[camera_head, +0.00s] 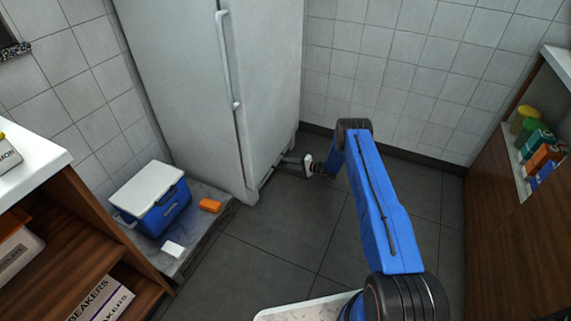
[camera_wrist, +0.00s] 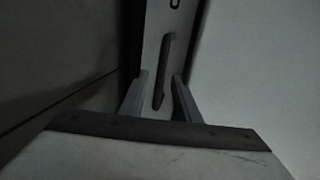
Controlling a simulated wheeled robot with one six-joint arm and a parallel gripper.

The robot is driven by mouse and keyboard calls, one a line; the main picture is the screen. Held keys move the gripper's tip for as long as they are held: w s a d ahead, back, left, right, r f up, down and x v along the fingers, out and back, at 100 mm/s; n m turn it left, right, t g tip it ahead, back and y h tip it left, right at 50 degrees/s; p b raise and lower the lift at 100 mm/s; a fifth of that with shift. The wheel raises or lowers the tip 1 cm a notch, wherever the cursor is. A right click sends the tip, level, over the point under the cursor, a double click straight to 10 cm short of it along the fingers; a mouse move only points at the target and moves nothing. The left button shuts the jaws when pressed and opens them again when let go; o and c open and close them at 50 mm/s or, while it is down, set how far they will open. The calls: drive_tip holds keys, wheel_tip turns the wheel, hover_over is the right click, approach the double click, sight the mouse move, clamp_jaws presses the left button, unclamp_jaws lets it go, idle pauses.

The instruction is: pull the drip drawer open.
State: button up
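The drip drawer (camera_wrist: 152,45) shows in the wrist view as a narrow pale strip with a dark bar handle (camera_wrist: 166,58) along its middle. In the head view it is low at the base of the white fridge, too small and shadowed to make out well. My gripper (camera_head: 287,160) reaches down near the floor at that base. In the wrist view my gripper's two fingers (camera_wrist: 161,78) are apart, one on each side of the bar handle, with visible gaps. I cannot tell how deep the bar sits between them. The drawer looks closed.
The white fridge (camera_head: 190,90) stands against the tiled wall. A blue cooler (camera_head: 165,212), an orange block (camera_head: 210,205) and a white block (camera_head: 173,249) sit on a low slab at left. Wooden shelving (camera_head: 520,230) is at right. The dark tiled floor (camera_head: 285,225) before the fridge is clear.

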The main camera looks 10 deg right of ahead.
drive_tip(key=shift+x, duration=1)
clamp_jaws()
drive_tip(key=shift+s, duration=0.1)
drive_tip(key=f+v, duration=0.2)
drive_tip(key=v, duration=0.9)
drive_tip(key=d+f+v, duration=0.1)
drive_tip(key=f+v, duration=0.1)
drive_tip(key=v, duration=1)
drive_tip(key=shift+s+f, duration=0.3)
drive_tip(key=shift+f, duration=0.15)
unclamp_jaws()
